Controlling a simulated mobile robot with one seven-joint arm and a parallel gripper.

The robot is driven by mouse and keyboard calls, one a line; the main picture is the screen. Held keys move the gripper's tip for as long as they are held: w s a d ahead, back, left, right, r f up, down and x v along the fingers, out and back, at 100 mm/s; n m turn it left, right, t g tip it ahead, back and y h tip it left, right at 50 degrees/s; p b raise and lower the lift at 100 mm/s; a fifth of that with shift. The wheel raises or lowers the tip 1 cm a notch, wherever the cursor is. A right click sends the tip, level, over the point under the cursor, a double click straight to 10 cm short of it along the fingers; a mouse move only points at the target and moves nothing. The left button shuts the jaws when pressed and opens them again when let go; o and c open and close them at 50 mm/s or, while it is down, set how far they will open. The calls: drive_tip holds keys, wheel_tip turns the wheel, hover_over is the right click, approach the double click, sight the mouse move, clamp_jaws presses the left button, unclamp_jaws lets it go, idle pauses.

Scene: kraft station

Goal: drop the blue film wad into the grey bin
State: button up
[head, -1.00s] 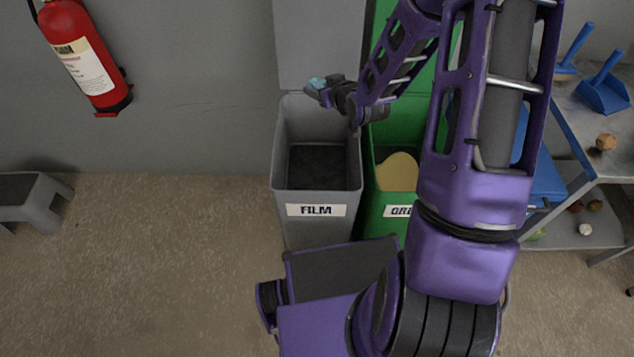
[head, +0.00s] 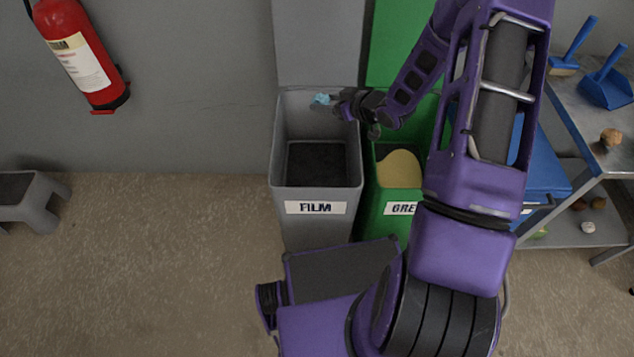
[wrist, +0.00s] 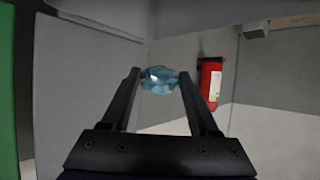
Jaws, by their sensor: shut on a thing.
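The blue film wad (head: 321,99) is a small crumpled light-blue lump. It also shows in the wrist view (wrist: 159,79), between the two fingertips. My gripper (head: 330,100) is shut on it, and the fingers also show in the wrist view (wrist: 160,82). In the head view the wad appears over the back part of the grey bin's (head: 318,193) opening; its exact height above the rim is hard to tell. The bin has a FILM label on its front, its lid is up against the wall, and its dark inside shows no blue wad.
A green bin (head: 390,215) with its lid up stands touching or close beside the grey bin on the right, with a tan round thing (head: 399,169) in it. A metal cart (head: 590,130) stands farther right. A red extinguisher (head: 78,55) hangs at left; a grey step stool (head: 35,200) stands below.

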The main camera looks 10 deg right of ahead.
wheel_tip(320, 180, down, 4)
drive_tip(key=shift+r+b, duration=0.15)
drive_tip(key=shift+b, duration=0.9)
drive_tip(key=o, duration=1.4)
drive_tip(key=p+v, duration=0.2)
drive_tip(key=v, duration=1.5)
drive_tip(key=shift+s+d+p, duration=0.1)
drive_tip(key=shift+s+p, duration=0.1)
drive_tip(key=shift+p, duration=0.2)
